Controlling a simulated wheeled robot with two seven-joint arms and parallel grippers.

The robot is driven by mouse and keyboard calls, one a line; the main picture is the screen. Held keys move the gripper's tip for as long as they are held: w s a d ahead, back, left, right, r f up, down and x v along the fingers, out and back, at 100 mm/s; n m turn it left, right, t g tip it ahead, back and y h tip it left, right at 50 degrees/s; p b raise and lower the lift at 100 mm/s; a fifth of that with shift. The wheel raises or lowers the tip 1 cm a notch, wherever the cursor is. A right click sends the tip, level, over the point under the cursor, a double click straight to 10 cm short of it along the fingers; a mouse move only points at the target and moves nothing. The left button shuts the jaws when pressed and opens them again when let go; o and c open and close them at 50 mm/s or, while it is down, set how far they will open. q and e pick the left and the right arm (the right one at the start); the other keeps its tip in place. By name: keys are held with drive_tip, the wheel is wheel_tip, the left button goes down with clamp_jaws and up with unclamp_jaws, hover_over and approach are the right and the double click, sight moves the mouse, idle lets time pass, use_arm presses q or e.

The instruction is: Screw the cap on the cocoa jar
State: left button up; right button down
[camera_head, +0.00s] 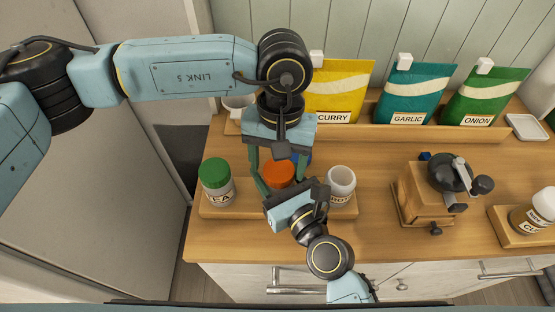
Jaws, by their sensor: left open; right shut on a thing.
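An orange cap (279,173) shows at the middle of the small wooden tray (232,211), on a jar mostly hidden by my grippers. My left gripper (278,170) reaches down from above, open, with its fingers on either side of the orange cap. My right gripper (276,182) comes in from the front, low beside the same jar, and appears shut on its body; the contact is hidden. The jar's label is hidden, so I cannot read whether it says cocoa. A pale jar with no coloured cap (341,184) stands at the tray's right end, its label partly covered.
A green-capped jar (216,181) stands at the tray's left end. A blue object (304,157) is partly hidden behind my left gripper. Curry (345,88), garlic (411,90) and onion (484,95) packets stand behind. A wooden grinder (420,195) stands to the right.

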use_arm(q)
wheel_tip(320, 180, up, 4)
drive_tip(key=shift+s+d+r, duration=0.1)
drive_tip(key=shift+d+r, duration=0.05)
drive_tip(key=shift+r, duration=0.05)
drive_tip(key=shift+c, duration=0.4)
